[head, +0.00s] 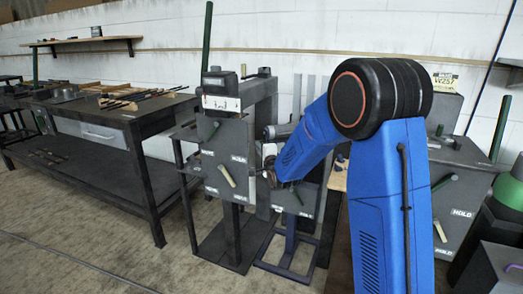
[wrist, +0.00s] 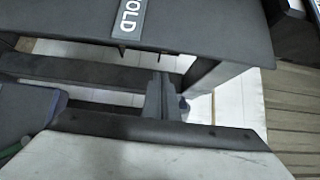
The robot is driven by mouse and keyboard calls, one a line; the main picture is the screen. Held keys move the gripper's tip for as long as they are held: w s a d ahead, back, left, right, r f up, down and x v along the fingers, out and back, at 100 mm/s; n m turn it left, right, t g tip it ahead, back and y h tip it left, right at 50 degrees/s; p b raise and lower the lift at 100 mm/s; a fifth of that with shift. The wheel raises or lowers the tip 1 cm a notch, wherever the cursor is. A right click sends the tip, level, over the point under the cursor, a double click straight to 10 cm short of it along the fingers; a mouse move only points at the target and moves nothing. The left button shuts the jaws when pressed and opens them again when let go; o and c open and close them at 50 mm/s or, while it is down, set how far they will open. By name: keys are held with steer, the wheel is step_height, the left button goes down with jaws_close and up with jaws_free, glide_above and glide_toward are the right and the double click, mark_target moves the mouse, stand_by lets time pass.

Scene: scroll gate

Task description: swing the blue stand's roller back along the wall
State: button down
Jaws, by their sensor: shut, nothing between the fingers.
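My gripper (head: 268,174) is small and dark at the end of the arm, shut and empty, close to the grey stand's right edge. I cannot tell whether it touches anything. In the wrist view, a dark panel marked HOLD (wrist: 190,28) crosses the top.
A dark workbench (head: 150,105) with tools stands at the left. Another HOLD panel (head: 455,195) and dark cylinders stand at the right. The white wall (head: 270,25) runs behind. Open floor (head: 70,235) lies at the front left. A pale surface (wrist: 130,155) fills the wrist view's bottom.

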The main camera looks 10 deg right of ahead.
steer(key=w+m+h, duration=0.1)
steer(key=w+h, duration=0.1)
steer(key=w, duration=0.9)
steer(key=shift+a+m+h, duration=0.3)
steer(key=shift+a, duration=0.1)
